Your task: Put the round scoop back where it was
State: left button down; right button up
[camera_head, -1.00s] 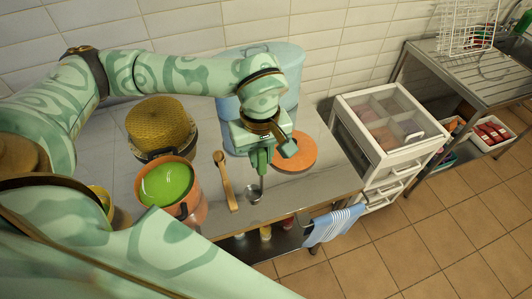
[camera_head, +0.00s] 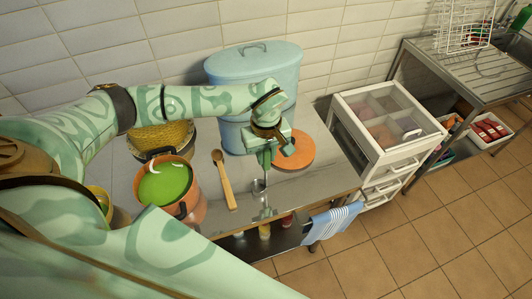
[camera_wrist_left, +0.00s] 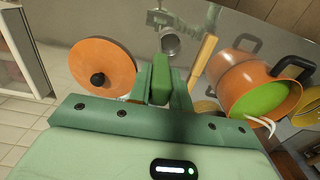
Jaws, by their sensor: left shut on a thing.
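My left gripper (camera_head: 267,158) is over the steel counter and points down. It is shut on the round scoop (camera_head: 259,186), a small metal scoop whose handle is mostly hidden by the fingers. Its bowl hangs below the fingers near the counter's front edge. In the left wrist view the scoop's round bowl (camera_wrist_left: 170,43) shows just beyond the green fingers (camera_wrist_left: 160,80). I cannot tell whether the bowl touches the counter. My right gripper is not in view.
A wooden spoon (camera_head: 224,181) lies left of the scoop, beside an orange pot (camera_head: 196,208) of green liquid. An orange lid (camera_head: 296,154) lies right of the gripper. A blue lidded bin (camera_head: 228,80) stands behind. A striped towel (camera_head: 328,226) hangs at the front edge.

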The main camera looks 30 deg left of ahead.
pick_arm(q)
jog(key=shift+f, duration=0.1)
jog(key=c, duration=1.3)
grip_release()
notch_tip(320, 180, up, 12)
jog(key=shift+r, duration=0.15)
